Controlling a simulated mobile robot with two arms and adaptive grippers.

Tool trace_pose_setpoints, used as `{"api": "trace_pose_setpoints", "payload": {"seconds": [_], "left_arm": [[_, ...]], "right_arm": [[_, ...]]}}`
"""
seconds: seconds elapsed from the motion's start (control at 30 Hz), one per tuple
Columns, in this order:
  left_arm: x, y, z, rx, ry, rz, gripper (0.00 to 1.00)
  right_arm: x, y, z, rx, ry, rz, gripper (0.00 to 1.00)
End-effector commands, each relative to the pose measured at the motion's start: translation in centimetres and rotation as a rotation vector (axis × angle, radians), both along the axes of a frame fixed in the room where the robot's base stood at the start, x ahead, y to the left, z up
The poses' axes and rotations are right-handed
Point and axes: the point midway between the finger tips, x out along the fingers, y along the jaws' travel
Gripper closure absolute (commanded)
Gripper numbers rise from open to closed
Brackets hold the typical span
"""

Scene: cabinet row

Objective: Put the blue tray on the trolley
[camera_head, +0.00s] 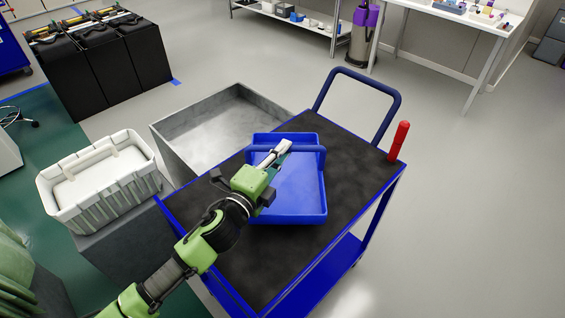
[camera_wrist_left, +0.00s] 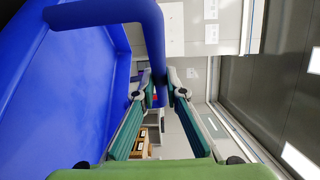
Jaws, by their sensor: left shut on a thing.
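The blue tray (camera_head: 303,195) is over the black top of the blue trolley (camera_head: 250,268), near its middle. I cannot tell whether its underside touches the top. My left gripper (camera_head: 277,152) is shut on the tray's blue bar handle. In the left wrist view the tray (camera_wrist_left: 80,95) fills the left side, and its handle comes down between the fingers of my left gripper (camera_wrist_left: 158,95). My left forearm hides part of the tray's left side. My right gripper is not in view.
A red upright cylinder (camera_head: 399,140) stands at the trolley's right corner, near its push handle (camera_head: 360,76). A grey open bin (camera_head: 175,132) and a white crate (camera_head: 100,195) are on the left. Open floor (camera_head: 460,220) lies right of the trolley.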

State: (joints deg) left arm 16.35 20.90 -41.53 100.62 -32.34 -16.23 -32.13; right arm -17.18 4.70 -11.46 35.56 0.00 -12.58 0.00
Motion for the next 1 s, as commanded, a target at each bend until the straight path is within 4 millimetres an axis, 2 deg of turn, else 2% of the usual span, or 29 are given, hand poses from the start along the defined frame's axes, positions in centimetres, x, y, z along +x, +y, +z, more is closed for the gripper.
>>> {"api": "trace_pose_setpoints", "payload": {"seconds": [0.1, 0.2, 0.3, 0.7, 0.73, 0.8, 1.0], "left_arm": [[0.7, -0.1, -0.8, -0.002, -0.001, -0.001, 1.0], [0.6, -0.1, -2.6, -0.003, 0.004, 0.0, 1.0], [0.6, -0.1, -3.5, -0.003, 0.001, -0.001, 1.0], [0.6, -0.1, -4.0, 0.0, -0.001, -0.002, 1.0], [0.5, -0.1, -4.2, 0.0, 0.001, -0.002, 0.86], [0.5, -0.1, -4.1, 0.0, 0.001, -0.002, 0.72], [0.5, -0.1, -4.1, 0.0, 0.001, -0.002, 0.72]], "right_arm": [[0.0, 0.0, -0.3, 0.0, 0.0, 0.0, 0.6], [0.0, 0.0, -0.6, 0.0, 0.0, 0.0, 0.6], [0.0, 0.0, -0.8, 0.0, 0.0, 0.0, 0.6], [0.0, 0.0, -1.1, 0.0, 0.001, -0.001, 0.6], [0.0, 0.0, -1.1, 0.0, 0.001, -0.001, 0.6], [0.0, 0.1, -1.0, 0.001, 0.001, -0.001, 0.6], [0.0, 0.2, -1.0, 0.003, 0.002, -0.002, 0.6]]}}
